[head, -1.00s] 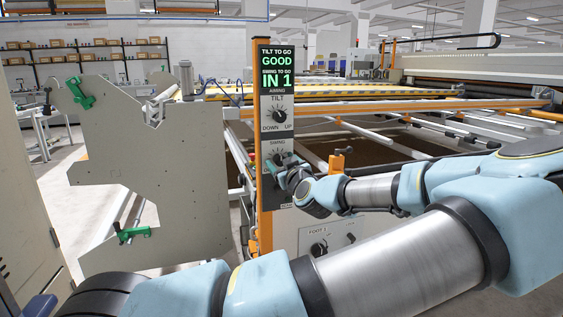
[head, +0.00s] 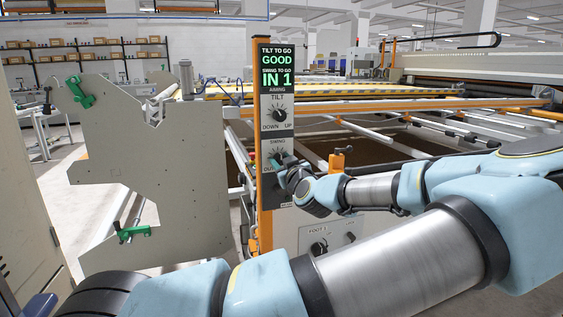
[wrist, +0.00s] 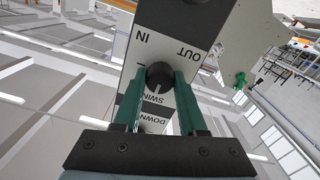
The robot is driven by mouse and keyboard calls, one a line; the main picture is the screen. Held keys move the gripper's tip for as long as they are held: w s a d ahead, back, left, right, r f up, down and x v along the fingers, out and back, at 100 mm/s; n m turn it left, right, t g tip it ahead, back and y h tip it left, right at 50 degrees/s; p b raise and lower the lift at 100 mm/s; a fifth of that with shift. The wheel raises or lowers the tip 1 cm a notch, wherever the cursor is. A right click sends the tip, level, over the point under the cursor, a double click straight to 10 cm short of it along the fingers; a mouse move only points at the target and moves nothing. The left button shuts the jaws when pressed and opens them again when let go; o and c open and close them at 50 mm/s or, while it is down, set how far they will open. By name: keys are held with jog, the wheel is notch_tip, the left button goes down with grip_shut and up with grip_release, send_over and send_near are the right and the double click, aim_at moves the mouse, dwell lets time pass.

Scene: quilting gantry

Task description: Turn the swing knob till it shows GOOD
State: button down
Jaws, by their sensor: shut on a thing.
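The swing knob (wrist: 159,75) is a round black knob on a grey panel between the words IN and OUT, seen upside down in the wrist view. My gripper (wrist: 160,82) has its two green fingers shut on the knob, one on each side. In the head view my gripper (head: 281,163) reaches the lower part of the post's panel from the right and partly covers the swing knob. The display (head: 277,65) on top of the post reads GOOD under TILT TO GO and IN 1 under SWING TO GO, in green.
The tilt knob (head: 278,115) sits above on the same panel. A lower white box with FOOT knobs (head: 319,248) stands below my forearm. A large grey plate (head: 150,170) with green handles stands to the left. Rails and rollers fill the background at right.

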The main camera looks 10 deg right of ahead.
jog(key=shift+m+p, duration=0.3)
jog(key=shift+m, duration=2.5)
jog(key=shift+c, duration=2.3)
grip_release()
jog(key=s+d+b, duration=0.1)
jog(key=s+b, duration=0.1)
jog(key=s, duration=0.8)
jog(key=shift+s+d, duration=0.2)
jog(key=shift+s, duration=0.15)
